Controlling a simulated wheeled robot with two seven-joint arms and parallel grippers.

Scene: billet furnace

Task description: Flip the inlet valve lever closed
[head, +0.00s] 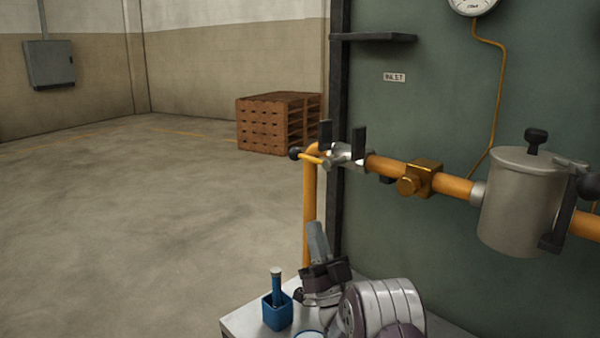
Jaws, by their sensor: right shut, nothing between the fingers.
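The valve (345,155) is a silver body on the orange pipe, at the left end of the green panel. Its yellow lever (312,159) points left and ends in a black ball knob (296,153). My right gripper (317,230) is below the valve, above the bench, with its grey fingers pointing up. It is shut and empty, and apart from the lever. My right arm comes in from the bottom of the head view. My left gripper is not in view.
Two black upright plates (358,142) stand by the valve. A brass fitting (420,179) and a grey canister (520,200) sit along the pipe. A blue holder (277,311) stands on the bench (240,322). Stacked pallets (275,122) are behind; the left floor is clear.

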